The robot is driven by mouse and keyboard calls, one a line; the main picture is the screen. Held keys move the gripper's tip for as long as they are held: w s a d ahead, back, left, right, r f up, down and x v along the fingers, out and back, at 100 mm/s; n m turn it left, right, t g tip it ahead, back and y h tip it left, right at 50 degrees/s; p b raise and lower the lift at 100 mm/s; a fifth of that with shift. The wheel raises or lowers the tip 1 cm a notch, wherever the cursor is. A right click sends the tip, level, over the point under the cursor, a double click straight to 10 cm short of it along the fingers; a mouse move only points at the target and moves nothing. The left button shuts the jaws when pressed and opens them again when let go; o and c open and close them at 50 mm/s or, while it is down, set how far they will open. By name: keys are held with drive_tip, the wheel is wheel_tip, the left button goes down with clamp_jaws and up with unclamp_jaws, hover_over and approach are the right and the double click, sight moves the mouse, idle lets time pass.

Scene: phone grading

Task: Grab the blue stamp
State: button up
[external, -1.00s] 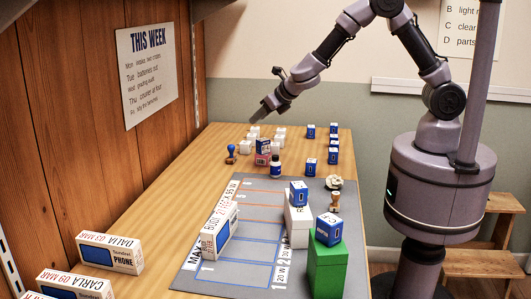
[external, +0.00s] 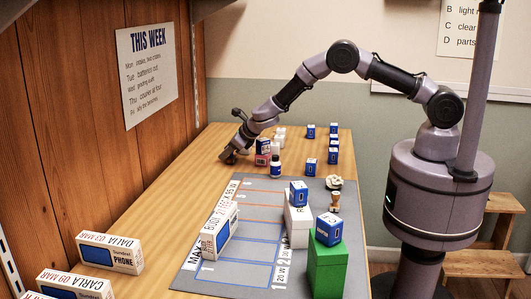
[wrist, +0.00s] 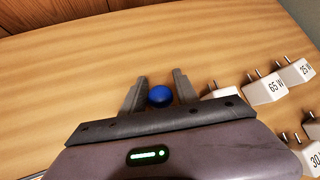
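The blue stamp shows in the wrist view as a round, glossy blue knob (wrist: 160,96). It lies between the two fingers of my gripper (wrist: 160,80), with a small gap visible on each side. The fingers are open around the knob and do not appear to press on it. In the external view my gripper (external: 230,157) is down at the table's left part and hides most or all of the stamp.
White charger blocks (wrist: 264,90) with prongs stand close to the right of my gripper. The grey mat (external: 196,276) lies nearer the camera. Bare wood is left of and beyond the stamp.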

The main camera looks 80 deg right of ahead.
drive_tip(key=shift+w+d+f, duration=0.1)
drive_tip(key=shift+w+f, duration=0.05)
drive_tip(key=shift+w, duration=0.05)
clamp_jaws()
